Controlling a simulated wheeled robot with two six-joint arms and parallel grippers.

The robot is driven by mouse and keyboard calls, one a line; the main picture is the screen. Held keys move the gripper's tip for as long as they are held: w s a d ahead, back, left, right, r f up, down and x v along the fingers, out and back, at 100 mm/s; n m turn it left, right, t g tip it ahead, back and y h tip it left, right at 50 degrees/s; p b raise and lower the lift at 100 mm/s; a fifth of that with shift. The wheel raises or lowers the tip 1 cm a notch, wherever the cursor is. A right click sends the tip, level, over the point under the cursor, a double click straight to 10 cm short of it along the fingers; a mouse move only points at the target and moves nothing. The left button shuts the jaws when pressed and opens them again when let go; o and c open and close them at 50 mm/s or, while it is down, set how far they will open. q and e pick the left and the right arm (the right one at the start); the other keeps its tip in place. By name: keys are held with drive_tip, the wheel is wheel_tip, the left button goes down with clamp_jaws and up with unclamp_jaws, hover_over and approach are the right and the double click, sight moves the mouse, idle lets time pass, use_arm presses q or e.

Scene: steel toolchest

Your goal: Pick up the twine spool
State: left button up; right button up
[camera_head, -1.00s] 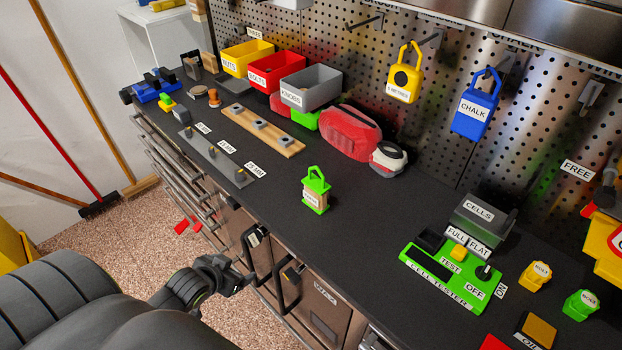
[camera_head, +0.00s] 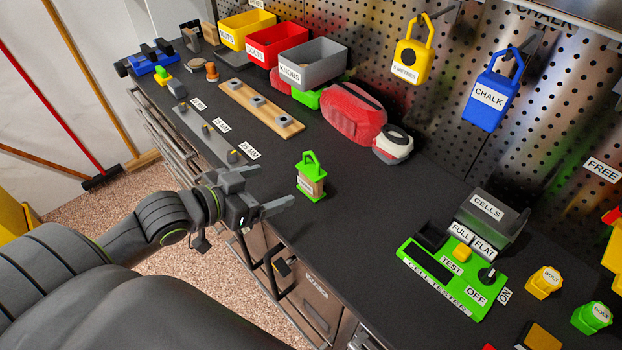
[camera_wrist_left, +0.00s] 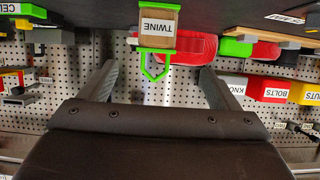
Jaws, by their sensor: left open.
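The twine spool (camera_head: 311,180) stands upright on the dark bench top, with a green frame, a green loop handle on top and a tan middle. In the left wrist view the spool (camera_wrist_left: 158,27) appears upside down with a TWINE label, ahead of the jaws and roughly midway between them. My left gripper (camera_head: 274,190) is open and empty, with its fingers pointing at the spool from the left, apart from it. It also shows in the left wrist view (camera_wrist_left: 160,80). My right gripper is not in view.
A red pouch (camera_head: 352,113) and a red and white item (camera_head: 393,145) lie behind the spool. Part bins, including a grey KNOBS bin (camera_head: 313,64), stand farther back. A green cell tester (camera_head: 446,277) lies to the right. The bench around the spool is clear.

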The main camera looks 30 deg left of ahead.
sight(305, 176)
use_arm(q)
drive_tip(key=x, duration=0.9)
drive_tip(key=shift+d, duration=0.1)
drive_tip(key=x, duration=0.2)
drive_tip(key=p+x, duration=0.1)
drive_tip(key=x, duration=0.1)
drive_tip(key=shift+d, duration=0.25)
drive_tip(key=shift+w+d+f, duration=0.15)
drive_tip(key=shift+w+f, duration=0.1)
drive_tip(key=shift+w, duration=0.2)
drive_tip(key=shift+c, duration=0.4)
drive_tip(key=c, duration=1)
drive_tip(key=shift+r, duration=0.1)
drive_tip(key=shift+c, duration=0.2)
wheel_tip(305, 176, up, 10)
drive_tip(key=shift+f, duration=0.1)
